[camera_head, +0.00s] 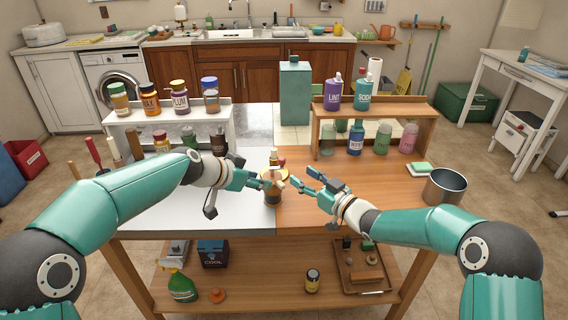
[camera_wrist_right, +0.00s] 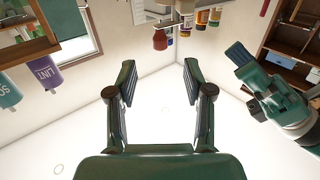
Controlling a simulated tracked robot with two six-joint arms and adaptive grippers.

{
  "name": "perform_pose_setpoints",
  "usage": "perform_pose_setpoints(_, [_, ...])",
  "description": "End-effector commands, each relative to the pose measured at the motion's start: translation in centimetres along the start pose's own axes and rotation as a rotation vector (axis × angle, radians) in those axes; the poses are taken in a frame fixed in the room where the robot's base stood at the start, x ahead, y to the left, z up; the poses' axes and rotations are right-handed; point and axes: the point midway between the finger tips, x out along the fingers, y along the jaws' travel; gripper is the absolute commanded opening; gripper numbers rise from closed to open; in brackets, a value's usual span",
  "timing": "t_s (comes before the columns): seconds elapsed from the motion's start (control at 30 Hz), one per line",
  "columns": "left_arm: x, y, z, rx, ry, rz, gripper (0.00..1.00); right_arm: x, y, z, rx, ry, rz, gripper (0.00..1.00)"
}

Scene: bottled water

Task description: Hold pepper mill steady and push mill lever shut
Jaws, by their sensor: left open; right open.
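The pepper mill (camera_head: 272,194) stands upright near the middle of the table, with a brown body, a tan collar and a pale upper part. What looks like its lever sticks out at the upper right, too small to make out its angle. My left gripper (camera_head: 262,180) is open at the mill's left side; I cannot tell whether it touches. My right gripper (camera_head: 299,180) is open just right of the mill, apart from it. In the right wrist view its fingers (camera_wrist_right: 160,82) are spread with nothing held between them. I cannot make out the mill there.
A white rack (camera_head: 128,118) with several jars stands at the back left, a wooden shelf (camera_head: 425,113) with bottles at the back right. A metal pot (camera_head: 445,187) and a sponge (camera_head: 421,167) lie at the right. The front of the table is clear.

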Motion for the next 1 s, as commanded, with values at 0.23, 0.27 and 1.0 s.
perform_pose_setpoints(0.23, [0.0,0.0,0.0,0.0,0.0,0.0,0.42,5.0,-0.1,0.1,-0.001,0.001,-0.001,0.51])
perform_pose_setpoints(0.27, [0.0,0.0,0.0,0.0,0.0,0.0,0.42,5.5,-0.1,0.1,-0.001,0.001,-0.001,0.51])
perform_pose_setpoints(1.0, [0.0,0.0,0.0,0.0,0.0,0.0,0.42,9.5,0.0,0.0,0.001,-0.001,0.001,0.51])
